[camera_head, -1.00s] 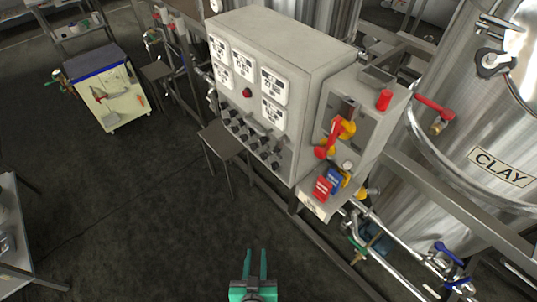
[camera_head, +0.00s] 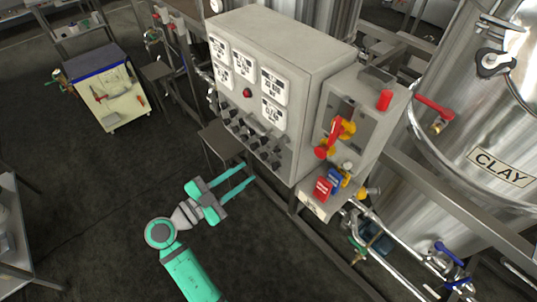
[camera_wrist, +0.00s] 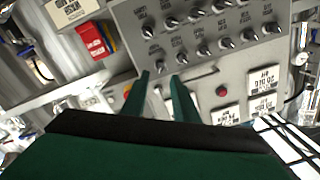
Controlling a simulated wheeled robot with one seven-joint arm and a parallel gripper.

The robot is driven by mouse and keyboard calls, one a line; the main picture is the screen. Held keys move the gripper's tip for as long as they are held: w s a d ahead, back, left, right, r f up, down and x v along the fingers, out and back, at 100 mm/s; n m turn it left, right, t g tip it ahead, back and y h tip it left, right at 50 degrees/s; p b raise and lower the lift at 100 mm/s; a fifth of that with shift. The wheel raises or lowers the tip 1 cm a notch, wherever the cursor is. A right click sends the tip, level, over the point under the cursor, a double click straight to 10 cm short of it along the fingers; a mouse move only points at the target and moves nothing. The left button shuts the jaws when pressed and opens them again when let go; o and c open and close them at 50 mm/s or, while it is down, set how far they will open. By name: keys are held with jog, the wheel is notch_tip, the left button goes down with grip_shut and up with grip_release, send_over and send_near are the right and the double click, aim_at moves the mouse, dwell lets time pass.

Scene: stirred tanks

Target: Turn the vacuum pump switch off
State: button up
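The grey control cabinet (camera_head: 300,55) has rows of black rotary switches (camera_head: 254,140) on the lower part of its front. The same switches (camera_wrist: 194,18) show in the upper part of the wrist view, with small labels too blurred to read. I cannot tell which one is the vacuum pump switch or its position. My gripper (camera_head: 249,174) is below and in front of the switch rows in the head view. Its two green fingers are apart with nothing between them, and it also shows in the wrist view (camera_wrist: 160,78). No touch on a switch is visible.
A red lamp (camera_head: 247,92) and white display panels (camera_head: 273,86) sit above the switches. A side box with red and yellow handles (camera_head: 341,130) adjoins the cabinet on the right. A small stool (camera_head: 222,140) stands below left. Pipes and a steel tank (camera_head: 465,110) are at right.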

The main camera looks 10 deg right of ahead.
aim_at(272, 153)
jog(key=shift+m, duration=0.3)
jog(key=x, duration=1)
jog(key=shift+w+d+r, duration=0.1)
jog(key=shift+d+r, duration=0.2)
jog(key=shift+r, duration=0.1)
grip_shut()
